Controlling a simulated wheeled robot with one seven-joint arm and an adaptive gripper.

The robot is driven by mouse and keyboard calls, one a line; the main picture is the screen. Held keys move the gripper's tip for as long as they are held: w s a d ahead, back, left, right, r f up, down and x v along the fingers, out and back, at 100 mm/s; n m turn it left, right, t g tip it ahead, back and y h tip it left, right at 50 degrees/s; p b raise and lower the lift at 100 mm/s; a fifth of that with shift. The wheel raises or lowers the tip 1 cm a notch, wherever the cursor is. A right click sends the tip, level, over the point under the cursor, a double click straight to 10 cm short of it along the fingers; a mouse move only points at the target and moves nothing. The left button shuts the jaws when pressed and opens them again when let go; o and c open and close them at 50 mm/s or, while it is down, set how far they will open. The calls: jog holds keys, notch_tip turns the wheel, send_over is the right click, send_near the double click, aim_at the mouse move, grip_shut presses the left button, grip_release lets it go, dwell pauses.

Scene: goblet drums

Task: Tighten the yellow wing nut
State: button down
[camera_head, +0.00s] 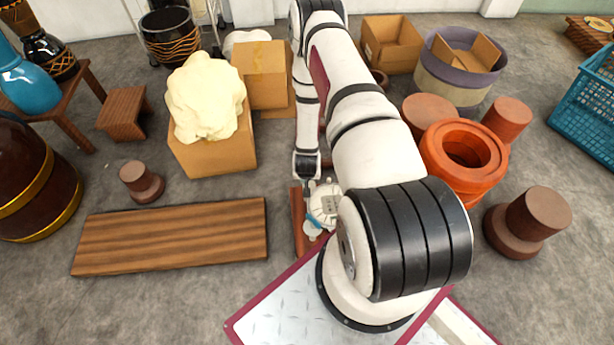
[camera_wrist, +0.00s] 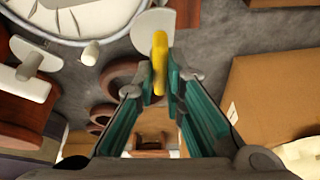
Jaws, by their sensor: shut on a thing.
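The yellow wing nut (camera_wrist: 159,62) stands edge-on between the fingertips of my gripper (camera_wrist: 163,88) in the wrist view. The teal fingers are closed in on it from both sides. A pale plate (camera_wrist: 152,30) is behind the wing nut. The drum (camera_wrist: 85,12) with its white round head and metal rim fills the upper left of the wrist view, beside the wing nut. In the head view a pale round piece with blue at its edge (camera_head: 325,203) shows below my wrist, partly hidden by my arm. I cannot make out the wing nut there.
A cardboard box (camera_wrist: 275,85) stands to the right in the wrist view. In the head view a wooden board (camera_head: 170,235) lies left and orange rings (camera_head: 465,150) are stacked right.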

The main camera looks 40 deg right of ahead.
jog(key=shift+d+m, duration=0.1)
jog(key=shift+m, duration=0.2)
jog(key=shift+w, duration=0.1)
jog(key=c, duration=1.7)
grip_release()
jog(key=shift+o, duration=0.2)
jog(key=v, duration=1.2)
jog(key=shift+w, duration=0.1)
